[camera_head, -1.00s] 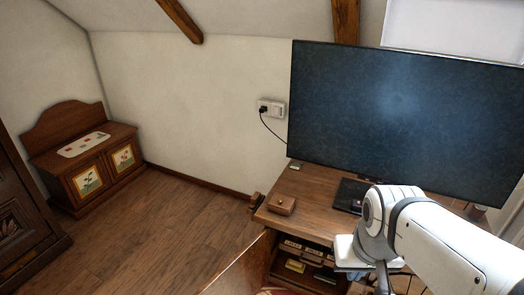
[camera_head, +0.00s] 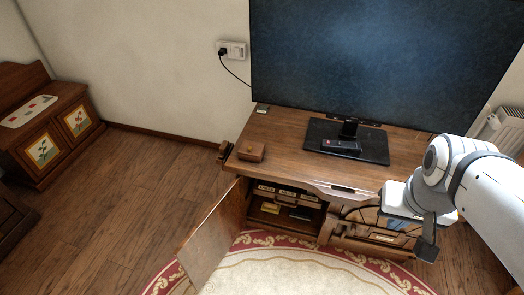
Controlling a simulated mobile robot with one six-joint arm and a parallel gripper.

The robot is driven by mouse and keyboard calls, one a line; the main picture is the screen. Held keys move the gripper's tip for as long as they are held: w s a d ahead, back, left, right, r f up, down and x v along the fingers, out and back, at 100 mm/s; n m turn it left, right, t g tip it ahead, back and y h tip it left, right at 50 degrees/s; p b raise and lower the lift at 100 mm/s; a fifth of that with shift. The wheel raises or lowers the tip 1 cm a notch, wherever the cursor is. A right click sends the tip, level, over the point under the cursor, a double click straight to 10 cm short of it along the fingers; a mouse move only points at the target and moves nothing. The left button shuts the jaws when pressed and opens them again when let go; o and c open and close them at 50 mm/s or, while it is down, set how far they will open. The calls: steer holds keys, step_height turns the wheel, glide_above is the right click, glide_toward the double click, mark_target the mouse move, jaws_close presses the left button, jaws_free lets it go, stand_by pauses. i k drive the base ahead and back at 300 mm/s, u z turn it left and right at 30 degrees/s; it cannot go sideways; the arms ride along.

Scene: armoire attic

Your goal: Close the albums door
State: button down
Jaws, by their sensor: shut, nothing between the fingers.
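The albums door (camera_head: 213,242) is a wooden panel hinged at the left side of the TV cabinet (camera_head: 330,168). It stands wide open and juts out toward me over the rug. Behind it the open compartment shows albums or boxes with pale labels (camera_head: 285,195) on a shelf and a few small items below. My gripper (camera_head: 427,247) is at the right, in front of the cabinet's right part, pointing down and apart from the door. It is shut and holds nothing visible. The arm hides part of the cabinet's right end.
A large television (camera_head: 385,60) stands on the cabinet top with a small wooden box (camera_head: 251,151) and a dark remote (camera_head: 340,145). A red and cream rug (camera_head: 285,270) lies in front. A low painted chest (camera_head: 55,125) is at the far left. The wood floor between is clear.

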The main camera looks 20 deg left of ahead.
mark_target(199, 254)
steer(key=z, duration=2.9)
steer(key=k, duration=2.9)
steer(key=u, duration=1.95)
steer(key=k, duration=0.65)
steer(key=u, duration=0.05)
